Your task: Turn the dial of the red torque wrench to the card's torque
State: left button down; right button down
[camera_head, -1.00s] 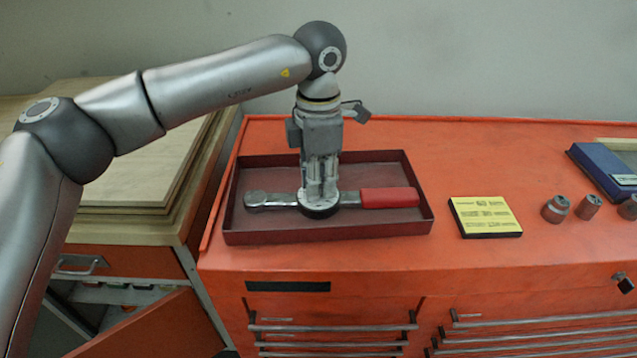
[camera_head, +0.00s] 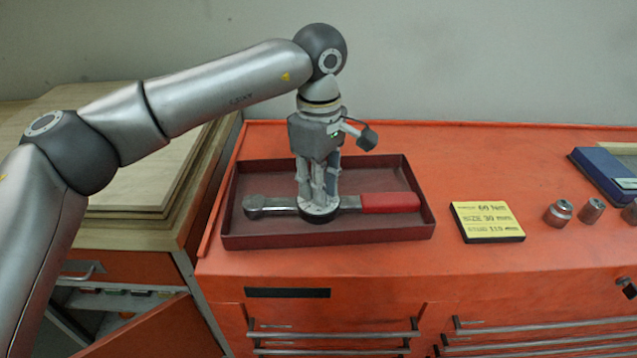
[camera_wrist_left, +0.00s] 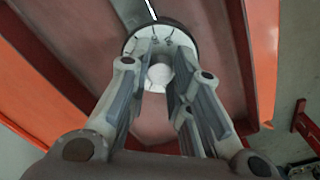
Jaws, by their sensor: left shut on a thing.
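The red torque wrench (camera_head: 390,202) lies in a dark red tray (camera_head: 245,240) on the orange chest, its red grip to the right and its metal head to the left. Its round dial (camera_head: 320,213) sits mid-shaft, with a white face and dark rim. The dial also shows in the left wrist view (camera_wrist_left: 178,38). My left gripper (camera_head: 318,204) points straight down and is shut on the dial; its fingers hide part of the face, and I cannot read the setting. The yellow card (camera_head: 487,220) lies right of the tray; it seems to read 60 Nm and SIZE 30 mm. My right gripper is out of view.
Metal sockets (camera_head: 558,213) stand right of the card, near a blue case (camera_head: 603,175). Wooden boards (camera_head: 140,190) are stacked on the bench at left. The chest top behind and in front of the card is clear.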

pick_arm(q)
jog(key=shift+m, duration=0.6)
jog(key=c, duration=1.3)
grip_release()
notch_tip(320, 180, up, 12)
jog(key=shift+r, duration=0.1)
